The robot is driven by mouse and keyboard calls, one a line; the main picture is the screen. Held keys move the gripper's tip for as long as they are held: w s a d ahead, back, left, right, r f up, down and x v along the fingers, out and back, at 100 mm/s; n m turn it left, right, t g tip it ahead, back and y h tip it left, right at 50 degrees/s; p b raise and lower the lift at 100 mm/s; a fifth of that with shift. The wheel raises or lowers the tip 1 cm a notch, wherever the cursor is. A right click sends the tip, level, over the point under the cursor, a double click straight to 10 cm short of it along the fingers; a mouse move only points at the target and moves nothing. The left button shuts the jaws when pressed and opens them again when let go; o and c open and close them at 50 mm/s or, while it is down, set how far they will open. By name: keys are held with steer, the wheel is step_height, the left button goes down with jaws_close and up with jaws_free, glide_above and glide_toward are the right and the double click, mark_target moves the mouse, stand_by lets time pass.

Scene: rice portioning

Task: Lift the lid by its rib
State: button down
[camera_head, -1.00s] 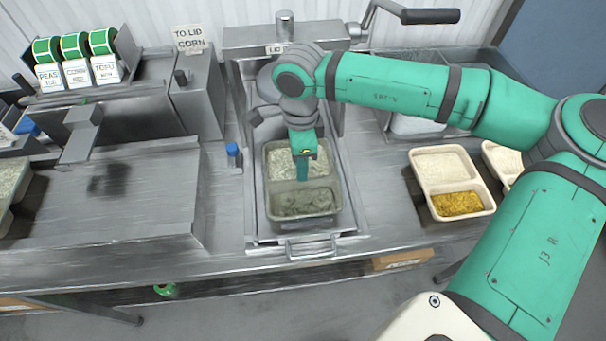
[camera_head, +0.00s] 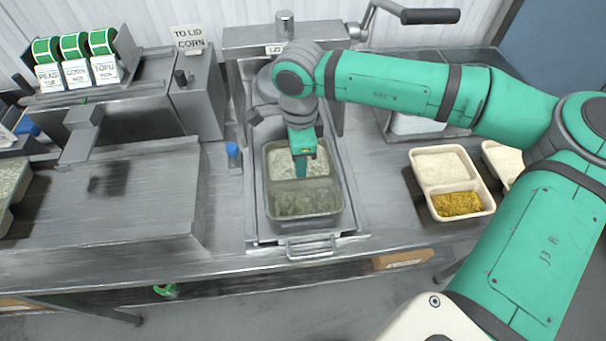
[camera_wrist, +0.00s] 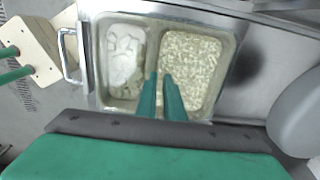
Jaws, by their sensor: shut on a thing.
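A clear, hazy lid (camera_head: 322,212) covers a two-compartment tray (camera_head: 267,172) in the metal sealing station. One compartment holds pale rice; the near one in the head view holds a greyish, lumpy food. My gripper (camera_head: 301,172) points down over the tray's middle. Its two green fingers also show in the wrist view (camera_wrist: 161,80), close together at the divider line. They are shut on the lid's rib, which is itself hard to make out. The lid seems slightly above the tray; the exact gap cannot be told.
The sealer frame (camera_head: 236,125) with its crank handle (camera_head: 430,16) stands behind. An open tray of rice and corn (camera_head: 451,182) sits at right, another beside it. The steel surface (camera_head: 110,200) farther left is mostly clear.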

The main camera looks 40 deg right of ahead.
steer(key=shift+r, duration=0.1)
stand_by(0.3)
steer(key=shift+r, duration=2.2)
